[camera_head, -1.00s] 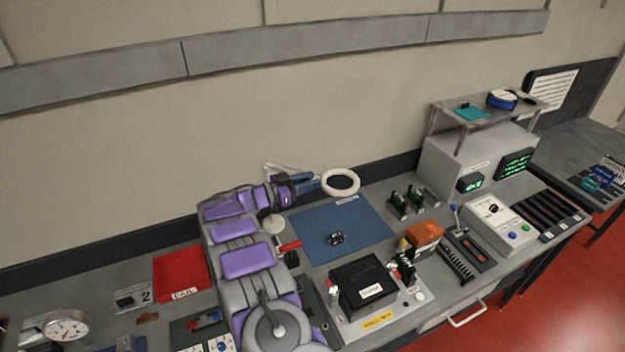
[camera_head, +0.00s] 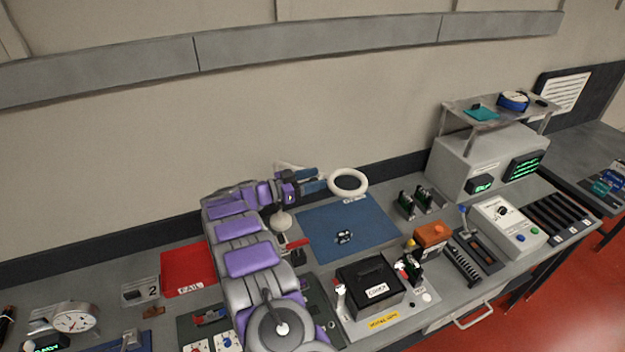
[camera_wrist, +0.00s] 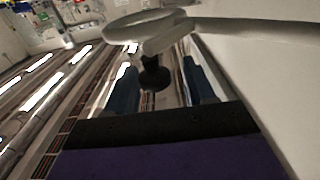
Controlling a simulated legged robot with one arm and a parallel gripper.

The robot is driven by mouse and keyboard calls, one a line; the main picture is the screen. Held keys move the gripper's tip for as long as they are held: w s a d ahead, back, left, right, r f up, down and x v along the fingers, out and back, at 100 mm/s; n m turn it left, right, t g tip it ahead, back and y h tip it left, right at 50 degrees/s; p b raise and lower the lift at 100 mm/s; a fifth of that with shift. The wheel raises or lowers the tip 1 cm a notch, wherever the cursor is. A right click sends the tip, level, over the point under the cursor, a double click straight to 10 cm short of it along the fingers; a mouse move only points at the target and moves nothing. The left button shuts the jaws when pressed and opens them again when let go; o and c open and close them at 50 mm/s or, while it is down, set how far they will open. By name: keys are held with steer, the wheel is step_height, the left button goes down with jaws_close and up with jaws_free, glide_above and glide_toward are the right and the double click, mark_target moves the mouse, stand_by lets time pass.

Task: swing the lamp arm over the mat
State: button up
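The lamp has a white ring head (camera_head: 347,183) over the back edge of the blue mat (camera_head: 372,222). Its white base (camera_head: 281,222) stands left of the mat, partly behind my arm, and a thin pale arm runs behind my gripper. My gripper (camera_head: 322,181) has blue fingers just left of the ring. In the wrist view the ring (camera_wrist: 112,32) shows ahead, with a dark knob (camera_wrist: 153,76) below its mount. The knob appears between my fingers (camera_wrist: 160,88), which stand apart with a gap visible; I cannot tell whether either touches it.
A small dark part (camera_head: 344,237) lies on the mat. A black box (camera_head: 368,280) and an orange block (camera_head: 431,235) stand in front and right of it. A red tray (camera_head: 188,270) is left of my arm. A grey instrument with a shelf (camera_head: 485,150) stands at the right.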

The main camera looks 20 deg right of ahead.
steer(key=a+b, duration=0.1)
steer(key=a, duration=1.6)
steer(key=shift+s+a, duration=0.25)
steer(key=shift+s, duration=0.05)
steer(key=shift+f, duration=0.1)
